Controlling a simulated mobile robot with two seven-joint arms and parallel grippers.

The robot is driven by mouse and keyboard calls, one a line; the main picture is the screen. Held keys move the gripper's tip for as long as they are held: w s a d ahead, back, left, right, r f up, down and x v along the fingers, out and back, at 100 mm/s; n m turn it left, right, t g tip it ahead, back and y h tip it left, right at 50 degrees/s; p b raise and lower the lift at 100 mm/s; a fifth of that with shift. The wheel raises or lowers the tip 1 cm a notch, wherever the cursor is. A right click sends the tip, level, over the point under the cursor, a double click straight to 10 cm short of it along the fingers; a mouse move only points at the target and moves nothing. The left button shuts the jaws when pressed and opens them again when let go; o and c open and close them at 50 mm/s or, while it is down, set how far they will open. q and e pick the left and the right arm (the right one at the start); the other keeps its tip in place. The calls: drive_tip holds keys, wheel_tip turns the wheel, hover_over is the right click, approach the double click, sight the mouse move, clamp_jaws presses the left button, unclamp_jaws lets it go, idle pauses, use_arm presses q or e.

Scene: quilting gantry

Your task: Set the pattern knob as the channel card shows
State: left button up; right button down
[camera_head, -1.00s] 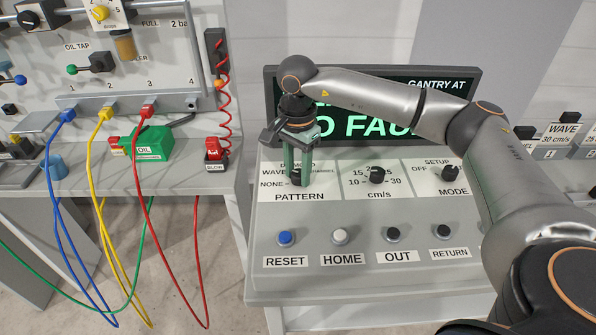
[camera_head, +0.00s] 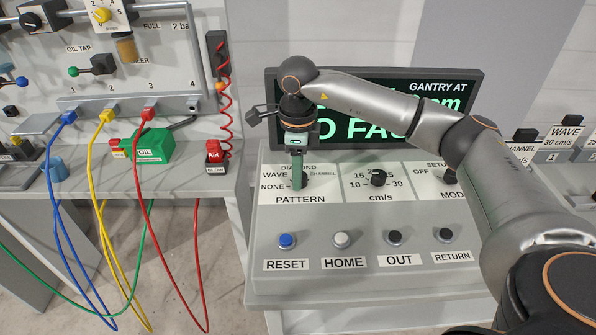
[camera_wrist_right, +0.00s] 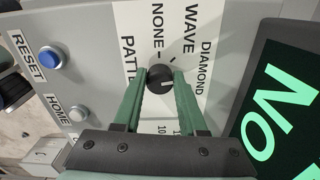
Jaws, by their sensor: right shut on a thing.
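The pattern knob (camera_wrist_right: 160,79) is a round black knob with a white line. It sits on the sloped panel among the labels NONE, WAVE, DIAMOND and CHANNEL. In the right wrist view its line points to the picture's right, roughly the DIAMOND side; the exact setting is hard to tell. My right gripper (camera_wrist_right: 163,73), with green fingers, is shut on the knob from both sides; it also shows in the head view (camera_head: 298,184), hiding most of the knob. The channel card (camera_head: 525,150) stands at the far right, partly hidden by my right arm. My left gripper is not in view.
A speed knob (camera_head: 378,178) is right of the pattern knob. Below are the RESET (camera_head: 286,241), HOME (camera_head: 342,239), OUT (camera_head: 395,237) and RETURN (camera_head: 446,235) buttons. A screen (camera_head: 374,72) stands behind. Hoses hang from the bench at left.

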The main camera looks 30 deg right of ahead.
drive_tip(key=m, duration=0.5)
drive_tip(key=shift+w+d+r+m, duration=0.1)
drive_tip(key=shift+d+m, duration=0.05)
drive_tip(key=shift+m, duration=0.15)
drive_tip(key=m+p, duration=0.1)
drive_tip(key=m, duration=0.3)
drive_tip(key=shift+m, duration=0.4)
drive_tip(key=shift+c, duration=2.3)
unclamp_jaws()
wheel_tip(320, 180, up, 12)
drive_tip(key=shift+r, duration=0.2)
